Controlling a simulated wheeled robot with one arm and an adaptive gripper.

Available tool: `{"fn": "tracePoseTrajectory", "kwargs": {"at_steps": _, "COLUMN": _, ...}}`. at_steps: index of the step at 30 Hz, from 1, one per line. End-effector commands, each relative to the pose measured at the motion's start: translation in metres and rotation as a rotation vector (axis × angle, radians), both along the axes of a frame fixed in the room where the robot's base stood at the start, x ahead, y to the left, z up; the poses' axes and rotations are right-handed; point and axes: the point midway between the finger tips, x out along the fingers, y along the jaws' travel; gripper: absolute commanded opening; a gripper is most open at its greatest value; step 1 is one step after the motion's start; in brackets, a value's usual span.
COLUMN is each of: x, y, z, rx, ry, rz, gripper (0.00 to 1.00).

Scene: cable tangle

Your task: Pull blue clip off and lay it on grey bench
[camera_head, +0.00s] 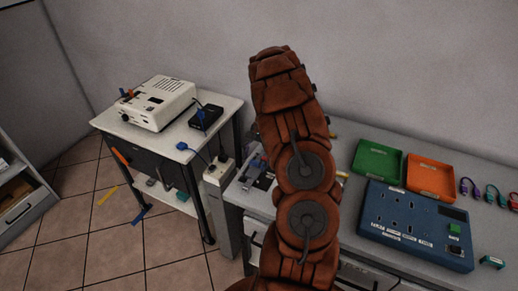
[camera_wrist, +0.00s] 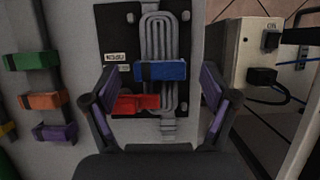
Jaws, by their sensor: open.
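The blue clip (camera_wrist: 160,71) sits across a looped grey cable (camera_wrist: 167,37) on a black labelled board (camera_wrist: 120,50) in the wrist view. A red clip (camera_wrist: 135,104) sits just below and left of it. My gripper (camera_wrist: 158,82) is open, with one finger on each side of the blue clip and a visible gap to each; contact is not seen. In the head view my arm hides the gripper and part of the board. The grey bench (camera_head: 345,213) runs along the wall at right.
Green (camera_head: 377,158) and orange (camera_head: 431,177) trays and a blue panel (camera_head: 412,217) occupy the bench's right. Green, orange and purple clips (camera_wrist: 53,132) line a strip left of the board. A power box (camera_head: 219,172) stands in the gap beside the white equipment table (camera_head: 180,132).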

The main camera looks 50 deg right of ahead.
Motion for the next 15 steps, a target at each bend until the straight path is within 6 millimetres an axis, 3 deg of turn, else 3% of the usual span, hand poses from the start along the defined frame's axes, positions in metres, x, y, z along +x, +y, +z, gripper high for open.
{"fn": "tracePoseTrajectory", "kwargs": {"at_steps": 12, "x": -0.0012, "y": 0.0023, "z": -0.0066, "rx": -0.002, "ry": 0.001, "rz": -0.001, "gripper": 0.85}}
{"fn": "tracePoseTrajectory", "kwargs": {"at_steps": 15, "x": -0.0012, "y": 0.0023, "z": -0.0065, "rx": -0.002, "ry": 0.001, "rz": -0.001, "gripper": 0.75}}
